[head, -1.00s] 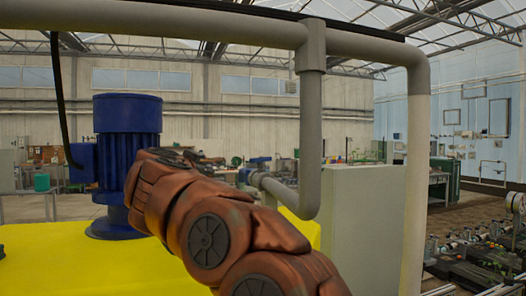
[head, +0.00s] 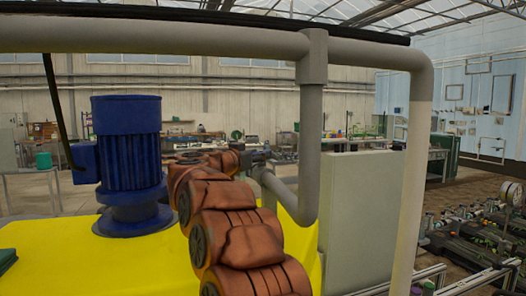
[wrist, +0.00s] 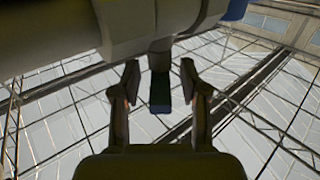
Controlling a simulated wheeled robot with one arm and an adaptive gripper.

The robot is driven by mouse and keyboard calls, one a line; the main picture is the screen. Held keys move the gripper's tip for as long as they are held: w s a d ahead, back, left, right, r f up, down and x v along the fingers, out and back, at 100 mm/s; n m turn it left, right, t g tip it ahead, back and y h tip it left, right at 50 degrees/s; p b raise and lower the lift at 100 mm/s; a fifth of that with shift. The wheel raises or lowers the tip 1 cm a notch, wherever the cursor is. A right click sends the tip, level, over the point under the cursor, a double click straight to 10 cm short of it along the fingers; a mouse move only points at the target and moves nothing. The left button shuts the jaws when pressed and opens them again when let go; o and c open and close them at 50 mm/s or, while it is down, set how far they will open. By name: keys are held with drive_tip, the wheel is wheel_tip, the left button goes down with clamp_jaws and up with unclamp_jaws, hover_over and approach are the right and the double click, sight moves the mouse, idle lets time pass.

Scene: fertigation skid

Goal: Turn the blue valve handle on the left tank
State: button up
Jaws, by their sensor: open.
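The yellow tank (head: 75,255) carries a blue motor (head: 127,150) on its top. A grey pipe (head: 311,140) drops and bends toward the valve beside my arm. My gripper (head: 262,157) is at that valve and hides most of it in the head view. In the wrist view my gripper (wrist: 160,82) is open. A dark bluish bar, which looks like the valve handle (wrist: 160,92), lies between its two fingers with gaps on both sides. The bar hangs from the grey valve body and pipe (wrist: 130,22). I cannot tell whether any finger touches it.
A large grey pipe (head: 190,42) runs across above my arm and turns down on the right (head: 409,180). A pale grey cabinet (head: 360,220) stands right of the tank. Machinery (head: 470,240) is at the far right. Benches stand well behind.

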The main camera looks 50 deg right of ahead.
drive_tip(key=shift+w+d, duration=0.2)
drive_tip(key=shift+d, duration=1.2)
clamp_jaws()
